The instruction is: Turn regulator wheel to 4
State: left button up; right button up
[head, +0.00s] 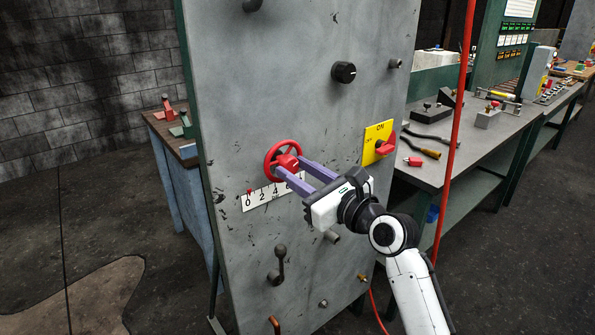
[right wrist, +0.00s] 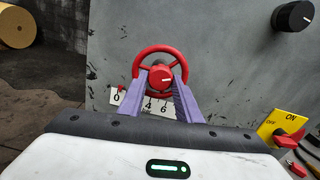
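The red regulator wheel (head: 283,160) is mounted on a tall grey panel (head: 300,75). Below it is a white scale (head: 262,194) with the numbers 0, 2, 4 and 6. A small red pointer (head: 249,191) stands at 0. My right gripper (head: 296,165) reaches the wheel from the lower right. In the right wrist view its purple fingers (right wrist: 161,76) are apart, one on each side of the wheel's red hub (right wrist: 161,77), and look open. Whether they touch the hub is unclear. They cover part of the scale. My left gripper is not in view.
A black knob (head: 344,72) is above the wheel, and a yellow ON/OFF plate with a red switch (head: 385,147) is to the right. A crank handle (head: 279,263) and several pegs stick out of the panel. A red hose (head: 457,120) hangs at the right, before a workbench (head: 470,150).

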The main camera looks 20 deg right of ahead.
jog(key=shift+n, duration=0.4)
